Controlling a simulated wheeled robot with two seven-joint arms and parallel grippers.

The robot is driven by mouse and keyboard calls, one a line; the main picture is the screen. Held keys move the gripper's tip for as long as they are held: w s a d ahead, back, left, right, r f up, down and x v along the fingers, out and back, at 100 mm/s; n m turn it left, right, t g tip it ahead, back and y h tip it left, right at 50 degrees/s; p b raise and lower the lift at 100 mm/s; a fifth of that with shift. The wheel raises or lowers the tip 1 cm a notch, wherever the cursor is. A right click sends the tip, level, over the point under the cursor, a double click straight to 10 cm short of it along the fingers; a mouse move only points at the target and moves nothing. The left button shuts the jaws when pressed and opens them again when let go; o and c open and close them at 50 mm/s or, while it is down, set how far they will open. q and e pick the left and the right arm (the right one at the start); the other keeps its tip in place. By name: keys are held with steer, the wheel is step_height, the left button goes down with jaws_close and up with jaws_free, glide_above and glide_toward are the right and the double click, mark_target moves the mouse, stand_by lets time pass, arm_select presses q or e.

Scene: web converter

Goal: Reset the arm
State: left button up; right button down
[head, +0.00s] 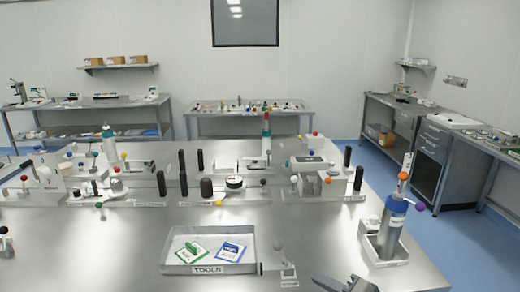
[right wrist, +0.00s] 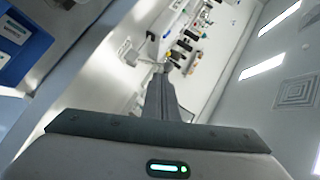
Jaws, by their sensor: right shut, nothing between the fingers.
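My right gripper (head: 345,284) shows at the bottom edge of the head view, right of the middle, over the front of the steel table (head: 330,235). In the right wrist view its fingers (right wrist: 161,95) are together and hold nothing. It is apart from the tools tray (head: 210,268) and from the blue-labelled cylinder in its holder to the right. My left gripper is not in the head view.
The tools tray holds a green card (head: 191,251) and a blue card (head: 231,251). A grey cylinder (head: 391,228) with coloured knobs stands in a white holder at the right. Several fixtures with black posts line the table's middle.

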steer(key=s+d+f+n+g+h, duration=0.1)
steer(key=s+f+n+g+h, duration=0.2)
steer(key=s+f, duration=0.75)
steer(key=s+d+f+n+g+h, duration=0.1)
steer(key=s+f+n+g+h, duration=0.25)
steer(key=s+f, duration=0.75)
steer(key=s+d+n+g+h, duration=0.2)
steer(key=s+d, duration=0.1)
steer(key=s, duration=1.2)
step_height(320, 180, down, 32)
steer(key=s+g+b, duration=0.1)
steer(key=s+b, duration=0.1)
steer(key=b, duration=0.1)
steer(key=s+d+f+g+b, duration=0.1)
steer(key=s+d+f+b, duration=0.1)
steer(key=s+f, duration=1.5)
steer(key=shift+d+f, duration=0.55)
steer(key=shift+d, duration=0.05)
steer(key=shift+n+h, duration=0.25)
